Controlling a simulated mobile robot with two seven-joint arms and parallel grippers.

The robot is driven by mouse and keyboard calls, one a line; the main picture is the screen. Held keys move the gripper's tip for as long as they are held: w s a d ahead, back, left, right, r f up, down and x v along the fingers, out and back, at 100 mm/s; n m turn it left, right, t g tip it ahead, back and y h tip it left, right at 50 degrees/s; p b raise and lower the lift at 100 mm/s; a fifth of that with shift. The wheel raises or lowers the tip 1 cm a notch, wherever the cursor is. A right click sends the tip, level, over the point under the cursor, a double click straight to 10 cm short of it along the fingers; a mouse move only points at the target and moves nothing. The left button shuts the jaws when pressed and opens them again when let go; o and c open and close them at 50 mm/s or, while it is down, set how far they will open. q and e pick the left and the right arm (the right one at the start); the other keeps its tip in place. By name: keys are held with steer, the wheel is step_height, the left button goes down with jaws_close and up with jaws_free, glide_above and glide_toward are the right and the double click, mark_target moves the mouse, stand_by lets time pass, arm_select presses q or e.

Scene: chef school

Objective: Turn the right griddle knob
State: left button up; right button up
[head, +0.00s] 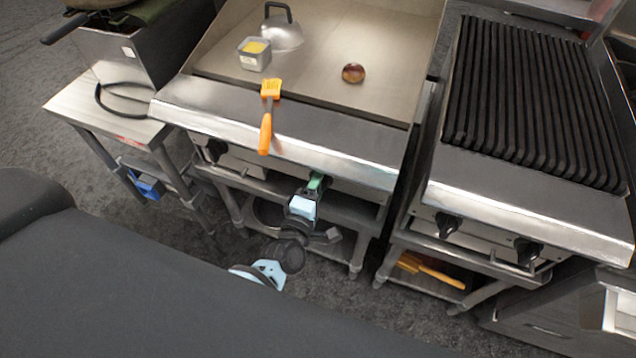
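The griddle (180,113) is the steel unit in the middle, with a flat plate on top and a front panel below its ledge. Its left knob (214,150) is black and shows clear of any gripper. The right knob is hidden, or too small to make out, behind my gripper. My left gripper (314,185) is up at the right part of the front panel, below the ledge. Its fingertips are small and partly covered, so I cannot tell whether they touch or close around the knob. My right gripper is not in view.
On the griddle are an orange brush (266,130), a yellow-filled container (254,54), a metal dome (281,34) and a round brown item (353,73). A ribbed grill (540,95) with black knobs (447,224) stands at right. A side table (75,105) is at left.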

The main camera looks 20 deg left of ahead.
arm_select(q)
steer(key=o, duration=0.4)
steer(key=shift+c, duration=0.2)
steer(key=s, duration=0.7)
steer(key=shift+s, duration=0.4)
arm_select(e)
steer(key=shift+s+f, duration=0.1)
arm_select(q)
steer(key=shift+a, duration=0.1)
steer(key=s+a+f+m+g+p, duration=0.1)
steer(key=s+m+g+p, duration=0.1)
steer(key=s+m, duration=0.4)
steer(key=s+a+f+m+g+h+p, duration=0.1)
steer(key=s+a+m+g+p, duration=0.1)
steer(key=s+m+g, duration=0.2)
steer(key=s+a+f+m+g+p, duration=0.1)
steer(key=s+m+g+p, duration=0.2)
steer(key=s+m, duration=0.6)
steer(key=s, duration=0.8)
steer(key=shift+s+a+f, duration=0.15)
steer(key=shift+s+f, duration=0.1)
steer(key=shift+s, duration=0.15)
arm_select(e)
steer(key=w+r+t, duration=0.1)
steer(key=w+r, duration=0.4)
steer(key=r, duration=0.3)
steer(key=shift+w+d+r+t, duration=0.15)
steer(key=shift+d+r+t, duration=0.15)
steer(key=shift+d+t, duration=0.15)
